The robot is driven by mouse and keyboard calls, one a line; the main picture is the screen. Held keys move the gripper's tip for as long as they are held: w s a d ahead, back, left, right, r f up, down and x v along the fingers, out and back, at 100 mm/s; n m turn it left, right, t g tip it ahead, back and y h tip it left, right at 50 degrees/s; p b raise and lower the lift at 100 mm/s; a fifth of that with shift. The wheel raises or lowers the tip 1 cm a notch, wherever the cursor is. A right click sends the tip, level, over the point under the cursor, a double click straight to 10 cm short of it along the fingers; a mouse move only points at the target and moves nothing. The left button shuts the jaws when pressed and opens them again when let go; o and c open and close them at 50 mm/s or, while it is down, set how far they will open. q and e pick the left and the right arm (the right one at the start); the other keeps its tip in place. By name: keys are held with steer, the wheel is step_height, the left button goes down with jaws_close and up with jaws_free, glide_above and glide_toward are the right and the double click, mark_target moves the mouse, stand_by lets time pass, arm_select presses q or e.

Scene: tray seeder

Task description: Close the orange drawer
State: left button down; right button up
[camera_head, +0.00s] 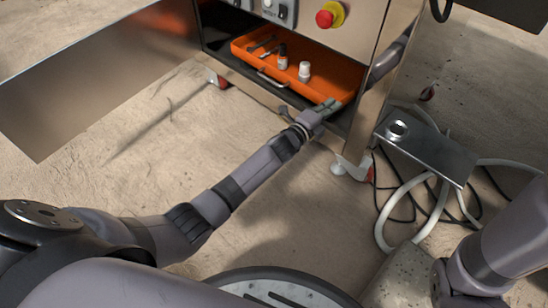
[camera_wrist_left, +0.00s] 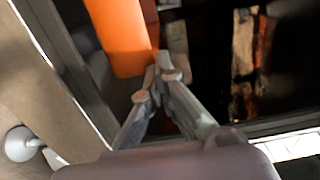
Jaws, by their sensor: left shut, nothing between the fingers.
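The orange drawer (camera_head: 313,92) sits in the lower opening of the metal machine, with its inside in view. It holds a small white bottle, a dark-capped bottle and dark tools. A pale handle (camera_head: 272,79) is on its front. My left gripper (camera_head: 331,104) is shut and empty at the drawer's front right corner. In the left wrist view the closed fingertips (camera_wrist_left: 163,68) are close beside the end of the orange drawer (camera_wrist_left: 118,38); I cannot tell if they touch.
A red emergency button (camera_head: 325,18) and control knobs are on the panel above. A metal pedal box (camera_head: 427,145) with cables and white hoses lies on the floor at right. A large metal panel (camera_head: 95,85) projects at left. The floor before the machine is mostly clear.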

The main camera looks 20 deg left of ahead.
arm_select(q)
steer(key=shift+b+x, duration=0.4)
steer(key=shift+x, duration=0.65)
steer(key=shift+w+a+r, duration=0.1)
steer(key=shift+r, duration=0.15)
